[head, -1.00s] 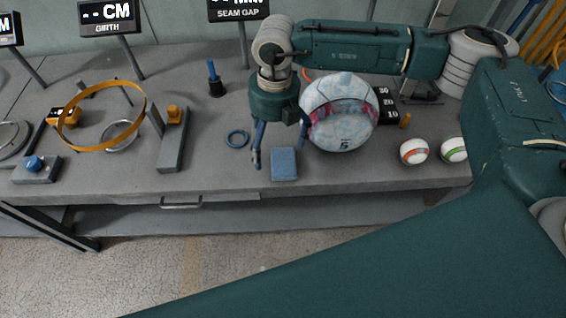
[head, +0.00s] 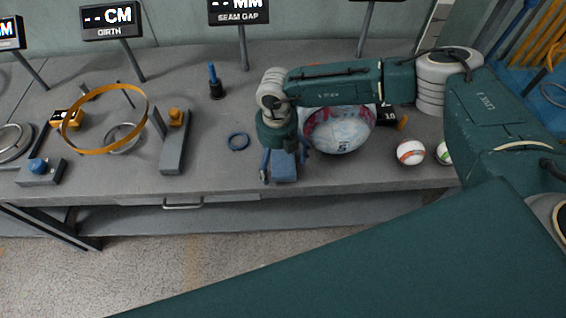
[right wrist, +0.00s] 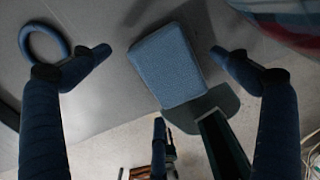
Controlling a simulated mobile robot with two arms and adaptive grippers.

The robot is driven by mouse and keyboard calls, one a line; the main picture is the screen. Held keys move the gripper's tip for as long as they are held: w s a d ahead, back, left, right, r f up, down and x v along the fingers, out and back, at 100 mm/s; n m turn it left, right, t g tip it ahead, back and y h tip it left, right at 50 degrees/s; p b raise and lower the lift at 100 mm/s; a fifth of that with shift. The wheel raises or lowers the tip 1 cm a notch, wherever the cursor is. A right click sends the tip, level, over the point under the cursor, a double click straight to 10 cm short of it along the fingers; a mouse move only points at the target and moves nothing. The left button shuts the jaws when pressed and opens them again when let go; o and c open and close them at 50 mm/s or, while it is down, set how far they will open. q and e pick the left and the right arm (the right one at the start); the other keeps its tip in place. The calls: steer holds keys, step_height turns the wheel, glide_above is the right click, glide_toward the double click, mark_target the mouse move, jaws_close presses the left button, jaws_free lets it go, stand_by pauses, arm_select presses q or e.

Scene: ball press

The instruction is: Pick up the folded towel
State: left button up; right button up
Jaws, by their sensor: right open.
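The folded towel (head: 284,168) is a small blue block-shaped pad lying on the grey bench near its front edge. In the right wrist view the towel (right wrist: 167,65) lies between and beyond my two fingertips. My right gripper (head: 285,166) is open and points down over the towel, partly hiding it in the head view. In the right wrist view my right gripper's fingers (right wrist: 160,52) stand apart on either side of the towel, with gaps at both sides. My left gripper is not in view.
A large pale ball (head: 341,130) sits close to the right of my gripper. A blue ring (head: 238,141) lies to the left. A small orange-striped ball (head: 411,152) is farther right. An orange hoop (head: 148,103) and a grey stand (head: 173,153) are at the left.

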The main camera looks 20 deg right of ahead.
steer(key=c, duration=1.3)
steer(key=shift+o, duration=0.2)
